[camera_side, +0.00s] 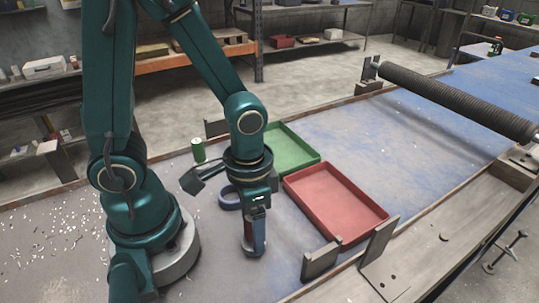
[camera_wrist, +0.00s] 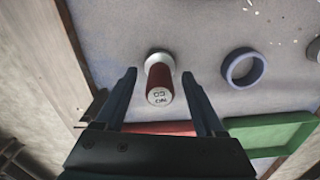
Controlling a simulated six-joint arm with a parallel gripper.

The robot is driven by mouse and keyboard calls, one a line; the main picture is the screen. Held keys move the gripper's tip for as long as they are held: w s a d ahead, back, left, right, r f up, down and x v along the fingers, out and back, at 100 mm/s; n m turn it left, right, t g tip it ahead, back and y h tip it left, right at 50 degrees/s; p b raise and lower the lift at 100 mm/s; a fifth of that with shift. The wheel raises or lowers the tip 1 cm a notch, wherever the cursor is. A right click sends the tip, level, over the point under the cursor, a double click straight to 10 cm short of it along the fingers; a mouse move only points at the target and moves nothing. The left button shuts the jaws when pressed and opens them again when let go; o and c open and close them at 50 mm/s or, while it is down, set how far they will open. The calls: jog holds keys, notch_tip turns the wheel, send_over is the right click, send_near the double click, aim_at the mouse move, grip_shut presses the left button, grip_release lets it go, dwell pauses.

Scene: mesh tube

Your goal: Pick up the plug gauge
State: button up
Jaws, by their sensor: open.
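The plug gauge (camera_wrist: 160,76) stands upright on the table below the wrist camera. It has a dark red body, a pale wider base and a light top end with dark lettering. My gripper (camera_wrist: 159,74) is open and points down, with one finger on each side of the gauge. Gaps show between the gauge and both fingers in the wrist view. In the side view my gripper (camera_side: 254,235) hides much of the gauge, and the gauge's pale base (camera_side: 248,250) shows at the tabletop.
A blue ring (camera_side: 231,205) lies close behind my gripper. A red tray (camera_side: 322,203) sits to the right and a green tray (camera_side: 290,153) behind it. A green can (camera_side: 198,150) stands at the back left. Metal brackets (camera_side: 320,262) edge the front right.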

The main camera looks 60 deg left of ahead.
jog(key=shift+f, duration=0.15)
grip_shut()
dwell(0.4)
